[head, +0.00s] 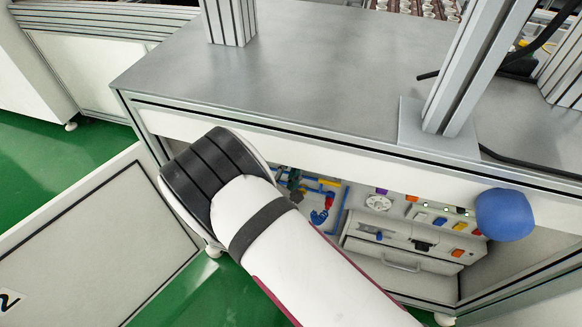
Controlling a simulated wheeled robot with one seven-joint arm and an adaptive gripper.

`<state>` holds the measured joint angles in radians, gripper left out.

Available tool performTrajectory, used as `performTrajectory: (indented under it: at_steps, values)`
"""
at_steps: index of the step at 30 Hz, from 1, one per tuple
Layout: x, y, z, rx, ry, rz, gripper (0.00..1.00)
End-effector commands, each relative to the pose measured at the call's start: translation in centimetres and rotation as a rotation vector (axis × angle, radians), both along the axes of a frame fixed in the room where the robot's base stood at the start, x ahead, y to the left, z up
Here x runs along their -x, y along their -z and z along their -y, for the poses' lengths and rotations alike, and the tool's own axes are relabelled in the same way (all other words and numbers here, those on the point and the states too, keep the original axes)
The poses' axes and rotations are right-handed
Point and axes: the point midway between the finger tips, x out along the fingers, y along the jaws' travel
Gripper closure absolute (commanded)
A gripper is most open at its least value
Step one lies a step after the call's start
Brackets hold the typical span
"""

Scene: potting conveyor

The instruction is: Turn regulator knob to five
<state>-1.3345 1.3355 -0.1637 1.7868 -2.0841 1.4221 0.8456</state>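My gripper is not in view; only my white arm with a black ribbed section crosses the lower middle. Under the bench, a blue rounded part (320,216) sits among blue and yellow fittings, partly behind my arm. A pale round dial-like part (378,202) is on the control unit to its right. A large smooth blue rounded object (506,214) shows in front of the bench's right side. I cannot tell which of these is the regulator knob, and no scale or number can be read.
The grey bench top (290,75) is mostly bare, with metal posts (465,70) rising from it. Below, the control unit (410,240) has coloured switches and a drawer with a handle. A white panel (90,250) stands at left on the green floor (185,290).

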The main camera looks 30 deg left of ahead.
Motion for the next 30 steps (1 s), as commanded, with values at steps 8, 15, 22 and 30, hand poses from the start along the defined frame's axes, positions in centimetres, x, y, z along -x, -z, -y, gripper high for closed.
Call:
performTrajectory:
  at_steps: [8, 15, 22, 30]
  values:
    - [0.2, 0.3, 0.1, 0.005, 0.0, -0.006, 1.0]
    - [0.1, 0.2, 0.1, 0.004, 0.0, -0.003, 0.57]
    - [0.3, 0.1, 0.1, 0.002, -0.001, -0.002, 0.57]
    - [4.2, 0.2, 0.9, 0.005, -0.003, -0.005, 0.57]
